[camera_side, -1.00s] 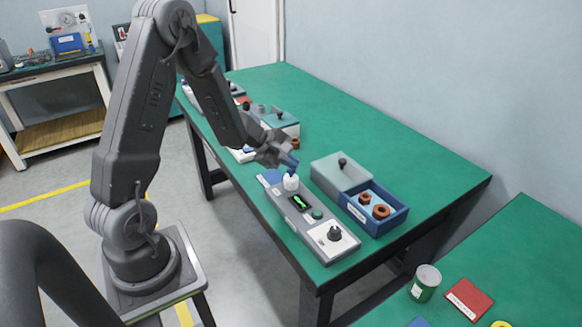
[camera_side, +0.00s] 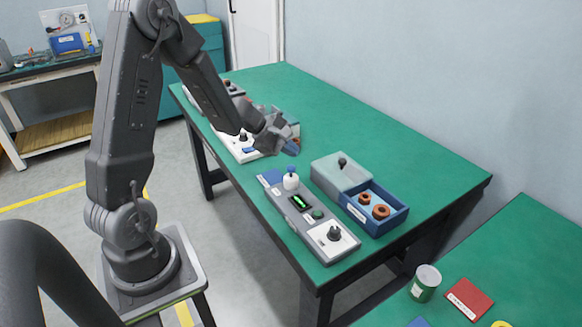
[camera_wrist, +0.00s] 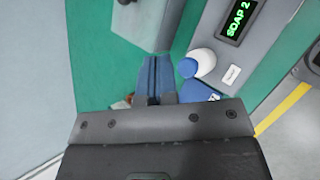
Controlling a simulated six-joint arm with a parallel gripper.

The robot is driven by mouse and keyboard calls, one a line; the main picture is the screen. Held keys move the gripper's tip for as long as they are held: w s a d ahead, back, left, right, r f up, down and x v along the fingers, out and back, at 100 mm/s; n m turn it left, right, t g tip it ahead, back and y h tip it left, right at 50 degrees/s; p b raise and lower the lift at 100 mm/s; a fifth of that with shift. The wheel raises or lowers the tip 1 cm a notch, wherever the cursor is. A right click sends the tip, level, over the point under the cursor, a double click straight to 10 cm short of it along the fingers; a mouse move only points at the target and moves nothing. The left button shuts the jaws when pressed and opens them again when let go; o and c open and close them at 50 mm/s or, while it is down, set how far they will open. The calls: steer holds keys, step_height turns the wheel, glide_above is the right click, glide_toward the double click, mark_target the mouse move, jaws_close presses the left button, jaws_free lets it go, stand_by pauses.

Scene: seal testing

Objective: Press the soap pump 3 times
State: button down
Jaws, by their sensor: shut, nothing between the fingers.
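The soap pump (camera_side: 290,180) is a white bottle with a blue top, upright at the far end of a grey console on the green table. In the wrist view the soap pump (camera_wrist: 201,62) is beside my fingers, to their right, and apart from them. The display (camera_wrist: 238,20) reads "SOAP 2" in green; it also shows in the side view (camera_side: 301,202), too small to read there. My gripper (camera_side: 292,148) is shut and empty, above and behind the pump. Its blue fingers (camera_wrist: 157,78) are together in the wrist view.
A box with a grey lid (camera_side: 341,173) and a blue tray (camera_side: 362,226) holding brown rings stand right of the console. A black knob (camera_side: 334,234) is at the console's near end. More devices stand behind my gripper. The table's right back is clear.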

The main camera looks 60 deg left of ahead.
mark_target(290, 168)
steer(key=shift+r, duration=1.45)
stand_by(1.4)
step_height(290, 168, up, 4)
steer(key=shift+f, duration=0.1)
stand_by(0.3)
steer(key=shift+f, duration=4.4)
steer(key=shift+f, duration=0.1)
steer(key=shift+f, duration=0.3)
